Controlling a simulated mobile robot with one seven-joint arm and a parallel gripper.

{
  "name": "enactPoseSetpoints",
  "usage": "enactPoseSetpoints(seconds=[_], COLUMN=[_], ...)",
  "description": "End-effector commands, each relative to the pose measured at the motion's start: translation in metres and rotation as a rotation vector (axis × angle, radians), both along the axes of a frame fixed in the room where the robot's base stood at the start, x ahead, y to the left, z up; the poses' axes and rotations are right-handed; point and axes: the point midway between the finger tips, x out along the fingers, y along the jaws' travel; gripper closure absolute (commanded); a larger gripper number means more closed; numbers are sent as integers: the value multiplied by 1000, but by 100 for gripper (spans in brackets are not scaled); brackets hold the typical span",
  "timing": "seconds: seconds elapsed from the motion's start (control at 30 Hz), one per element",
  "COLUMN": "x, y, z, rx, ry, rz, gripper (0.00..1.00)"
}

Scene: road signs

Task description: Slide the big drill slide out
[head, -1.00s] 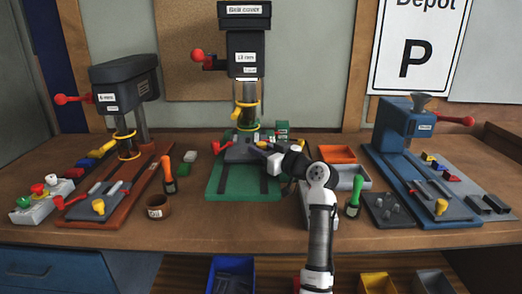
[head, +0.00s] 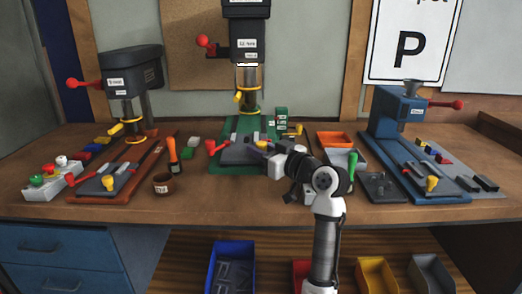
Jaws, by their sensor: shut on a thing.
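The big drill (head: 249,40) is the tall dark drill press at the back middle, on a green base (head: 219,167). Its slide (head: 238,153) is a dark grey plate on that base with a red handle (head: 215,146) at its left and a yellow knob near its right side. The slide sits near the front of the base, with a strip of green in front. My gripper (head: 271,152) reaches the slide's right side from the front right and is shut on it. The fingertips are small and partly hidden, so the exact grip point is unclear.
A smaller drill (head: 132,80) with a brown base stands at left, a blue machine (head: 396,122) at right.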

Motion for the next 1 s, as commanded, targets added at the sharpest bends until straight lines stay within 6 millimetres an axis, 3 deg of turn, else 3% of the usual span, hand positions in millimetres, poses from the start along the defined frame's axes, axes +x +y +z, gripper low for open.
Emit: enactPoseSetpoints(seconds=[0.07,0.1,0.23,0.63,1.0], x=[-3,-3,-2,-7,-62], y=[1,1,1,-6,-61], z=[-3,-3,-3,-3,-5], rx=[-2,-2,-2,-2,-3], ry=[5,5,5,2,1], rz=[8,9,7,3,1], gripper=[100,70,53,53,53])
